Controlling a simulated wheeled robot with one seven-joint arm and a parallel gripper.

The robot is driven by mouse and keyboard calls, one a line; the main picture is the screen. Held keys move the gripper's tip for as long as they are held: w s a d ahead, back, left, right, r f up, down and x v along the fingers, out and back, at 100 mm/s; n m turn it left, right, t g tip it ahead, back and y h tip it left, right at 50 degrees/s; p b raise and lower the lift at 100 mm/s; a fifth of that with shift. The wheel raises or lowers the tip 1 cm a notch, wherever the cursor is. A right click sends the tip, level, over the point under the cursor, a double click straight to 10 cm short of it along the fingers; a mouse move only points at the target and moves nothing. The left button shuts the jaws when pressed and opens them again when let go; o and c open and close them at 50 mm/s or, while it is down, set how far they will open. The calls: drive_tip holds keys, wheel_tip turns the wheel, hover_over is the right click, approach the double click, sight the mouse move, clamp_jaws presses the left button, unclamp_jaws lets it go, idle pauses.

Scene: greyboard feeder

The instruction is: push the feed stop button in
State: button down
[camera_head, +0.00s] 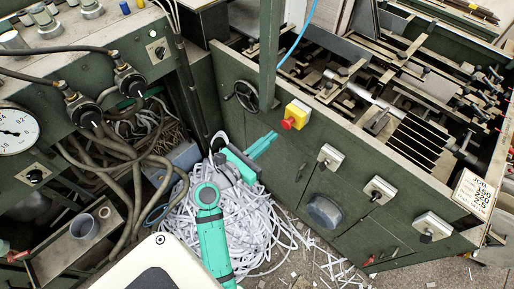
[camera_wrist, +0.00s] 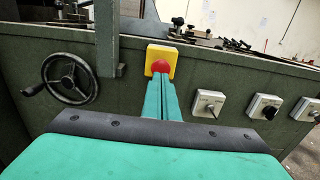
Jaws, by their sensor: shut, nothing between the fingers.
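The feed stop button is a red knob (camera_head: 288,123) on a yellow box (camera_head: 298,113) fixed to the dark green machine front. In the wrist view the red knob (camera_wrist: 161,68) sits in the middle of the yellow box (camera_wrist: 161,52), and the fingertips cover its lower part. My teal gripper (camera_head: 273,137) is shut and empty, pointing at the button from the left. In the wrist view the closed fingers (camera_wrist: 161,82) line up just below the knob; contact cannot be told.
A handwheel (camera_wrist: 69,78) sits left of the button. Several grey switch boxes (camera_head: 330,157) are on the panel to its right. A green upright post (camera_head: 270,50) stands just left of the yellow box. Shredded paper strips (camera_head: 265,220) pile on the floor below my arm.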

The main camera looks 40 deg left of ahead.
sight(285, 126)
drive_tip(key=shift+w, duration=2.1)
drive_tip(key=shift+w+d+r, duration=0.1)
drive_tip(key=shift+w+r, duration=0.05)
drive_tip(key=shift+w, duration=0.9)
drive_tip(key=s, duration=1.5)
drive_tip(key=shift+a, duration=0.2)
drive_tip(key=shift+w, duration=0.1)
